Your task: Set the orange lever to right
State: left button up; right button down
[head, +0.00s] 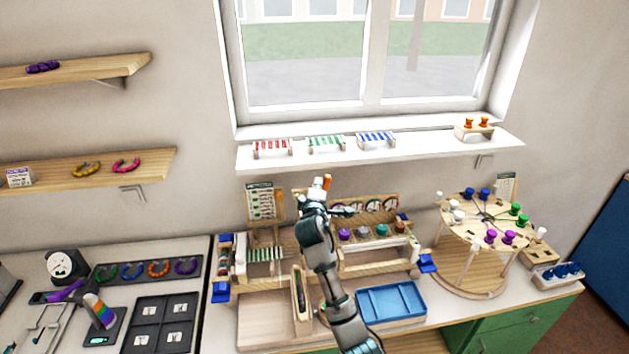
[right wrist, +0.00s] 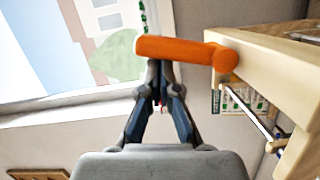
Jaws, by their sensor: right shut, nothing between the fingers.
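The orange lever shows large in the right wrist view (right wrist: 185,50), its round pivot end against a wooden frame (right wrist: 275,75) on the right and its bar pointing left. In the head view the lever (head: 327,183) is a small orange piece at the top of the wooden bead board (head: 375,262). My right gripper (right wrist: 160,75) is shut and empty, its fingertips at the lever's bar; whether they touch it I cannot tell. In the head view the right gripper (head: 318,195) is just beside the lever, partly hiding the board. My left gripper is not in view.
A blue tray (head: 391,300) lies in front. A round wooden stand (head: 470,270) with coloured knobs is to the right. Black panels and tools lie on the left table.

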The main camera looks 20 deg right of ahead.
aim_at(328, 182)
jog(key=m+p, duration=0.1)
jog(key=r+m+p, duration=0.1)
jog(key=shift+s+a+r+y+p, duration=0.15)
jog(key=shift+s+y+p, duration=0.05)
jog(key=shift+y+p, duration=0.1)
jog(key=shift+s+m+g+p, duration=0.1)
jog(key=shift+m+g+p, duration=0.25)
jog(key=shift+m, duration=0.15)
jog(key=shift+s+d+m+p, duration=0.1)
jog(key=shift+d+m+p, duration=0.45)
jog(key=shift+d+m, duration=0.05)
jog(key=shift+d+f+m+y+p, duration=0.3)
jog(key=shift+d+p, duration=0.05)
jog(key=shift+d, duration=0.4)
jog(key=shift+s+d+f+m, duration=0.1)
jog(key=shift+d+m, duration=0.1)
jog(key=shift+m, duration=0.1)
jog(key=shift+a, duration=0.45)
jog(key=shift+d, duration=0.2)
